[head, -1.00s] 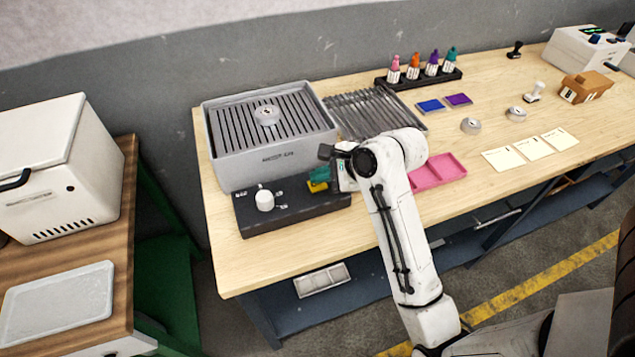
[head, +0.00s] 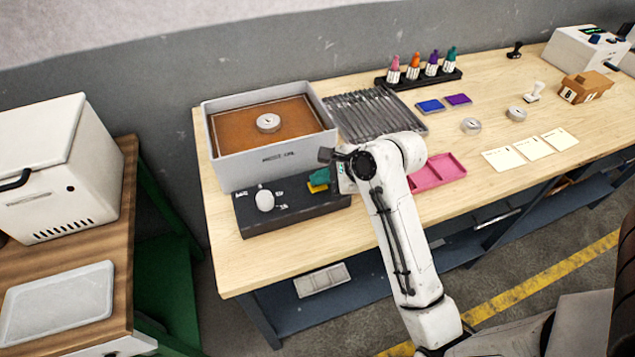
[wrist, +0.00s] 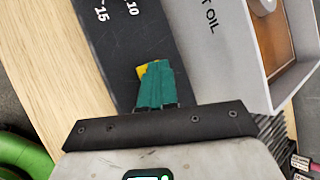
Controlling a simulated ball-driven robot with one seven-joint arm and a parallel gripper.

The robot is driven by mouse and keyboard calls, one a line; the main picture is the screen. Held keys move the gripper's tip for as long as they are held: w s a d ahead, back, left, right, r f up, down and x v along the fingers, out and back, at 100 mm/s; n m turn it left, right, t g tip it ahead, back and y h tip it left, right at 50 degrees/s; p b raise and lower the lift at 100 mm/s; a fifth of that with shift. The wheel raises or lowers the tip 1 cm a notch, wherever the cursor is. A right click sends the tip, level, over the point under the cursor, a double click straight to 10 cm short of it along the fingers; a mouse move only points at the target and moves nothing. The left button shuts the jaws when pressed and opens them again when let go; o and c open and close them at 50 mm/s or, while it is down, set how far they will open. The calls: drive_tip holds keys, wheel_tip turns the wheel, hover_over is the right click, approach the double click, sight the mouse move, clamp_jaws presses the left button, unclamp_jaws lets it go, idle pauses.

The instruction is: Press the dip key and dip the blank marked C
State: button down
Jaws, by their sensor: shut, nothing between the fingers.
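The grey oil tank (head: 275,160) stands at the left of the bench, with brown oil (head: 235,125) inside its walls. A metal disc blank (head: 268,122) sits in the middle of the oil; its mark is too small to read. It also shows at the top of the wrist view (wrist: 264,5). The black control panel (head: 285,217) in front of the tank carries a white knob (head: 265,201) and a yellow key (head: 317,188). My gripper (head: 320,177) is shut and empty, its green fingertips (wrist: 157,88) over the yellow key and covering most of it. Contact cannot be told.
Two more discs (head: 471,125) (head: 516,113) lie on the bench to the right. A pink tray (head: 440,175) is behind my arm, a slatted dark rack (head: 365,112) beside the tank. Bottles (head: 432,64) stand at the back.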

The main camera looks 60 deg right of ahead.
sight(321, 187)
drive_tip(key=shift+r, duration=0.15)
drive_tip(key=shift+r+p, duration=0.7)
drive_tip(key=shift+p, duration=0.45)
wheel_tip(321, 187, up, 3)
drive_tip(key=p, duration=0.3)
drive_tip(key=shift+r+p, duration=0.3)
drive_tip(key=shift+r, duration=0.7)
